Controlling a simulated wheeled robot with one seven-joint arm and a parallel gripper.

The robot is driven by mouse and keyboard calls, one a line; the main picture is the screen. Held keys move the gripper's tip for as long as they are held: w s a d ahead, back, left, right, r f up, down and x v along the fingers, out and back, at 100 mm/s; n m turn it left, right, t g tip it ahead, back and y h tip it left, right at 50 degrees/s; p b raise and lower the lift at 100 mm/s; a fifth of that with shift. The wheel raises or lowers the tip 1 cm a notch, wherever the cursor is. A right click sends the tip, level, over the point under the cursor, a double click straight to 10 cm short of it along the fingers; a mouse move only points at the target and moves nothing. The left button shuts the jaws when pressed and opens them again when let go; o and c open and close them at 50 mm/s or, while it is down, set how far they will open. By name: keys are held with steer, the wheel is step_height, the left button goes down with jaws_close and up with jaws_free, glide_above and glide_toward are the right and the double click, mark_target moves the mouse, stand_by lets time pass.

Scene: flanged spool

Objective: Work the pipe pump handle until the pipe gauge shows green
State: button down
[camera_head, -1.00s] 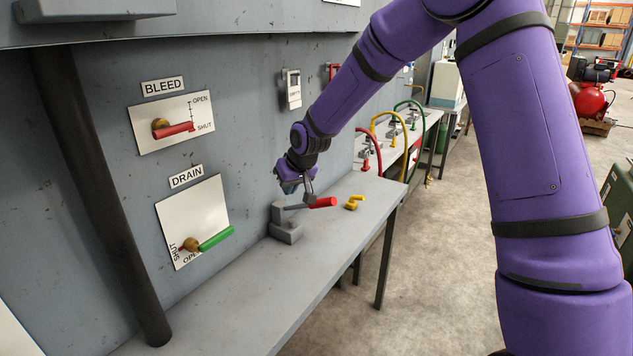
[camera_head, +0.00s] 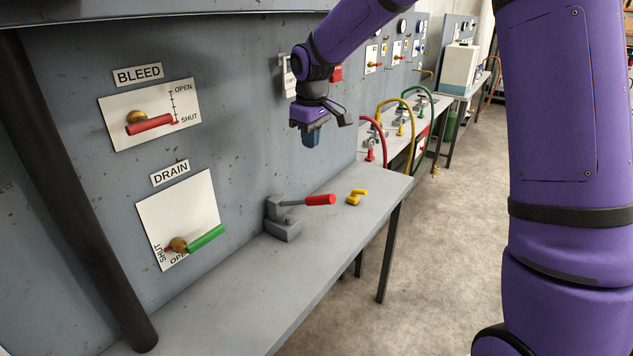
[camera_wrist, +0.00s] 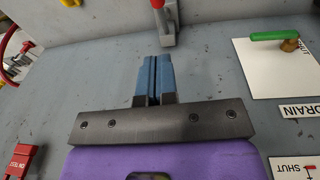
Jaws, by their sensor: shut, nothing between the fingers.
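The pump (camera_head: 284,225) is a grey block on the bench with a lever whose red grip (camera_head: 320,200) points right, about level. It also shows at the top of the wrist view, with the red grip (camera_wrist: 157,4) partly cut off. My gripper (camera_head: 311,140) is above the bench, higher than the pump handle and apart from it. Its blue fingers (camera_wrist: 153,78) are together with nothing between them. I see no gauge that I can tell is the pipe gauge.
The panel carries a red BLEED lever (camera_head: 150,125) at SHUT and a green DRAIN lever (camera_head: 205,237). A yellow piece (camera_head: 356,197) lies on the bench (camera_head: 330,235) right of the pump. Red, yellow and green hoses (camera_head: 420,92) stand farther back.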

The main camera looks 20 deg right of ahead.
glide_above(320, 196)
steer(key=w+a, duration=0.2)
steer(key=f, duration=1)
steer(key=shift+s+a, duration=0.15)
steer(key=shift+s, duration=0.05)
steer(key=shift+s+d+f, duration=0.15)
steer(key=shift+d+f, duration=0.15)
steer(key=shift+f, duration=0.2)
steer(key=shift+s+d+f, duration=0.15)
steer(key=shift+d+f, duration=0.1)
steer(key=shift+f, duration=0.25)
steer(key=shift+s+d+f, duration=0.2)
steer(key=shift+d+f, duration=0.1)
steer(key=shift+f, duration=0.4)
steer(key=shift+s+d+f+t, duration=0.3)
steer(key=shift+s+f+t, duration=0.1)
steer(key=shift+f, duration=0.15)
steer(key=s+d+f, duration=0.2)
steer(key=s+f, duration=0.1)
steer(key=f, duration=0.7)
steer(key=shift+y, duration=0.4)
steer(key=shift+d+f, duration=0.1)
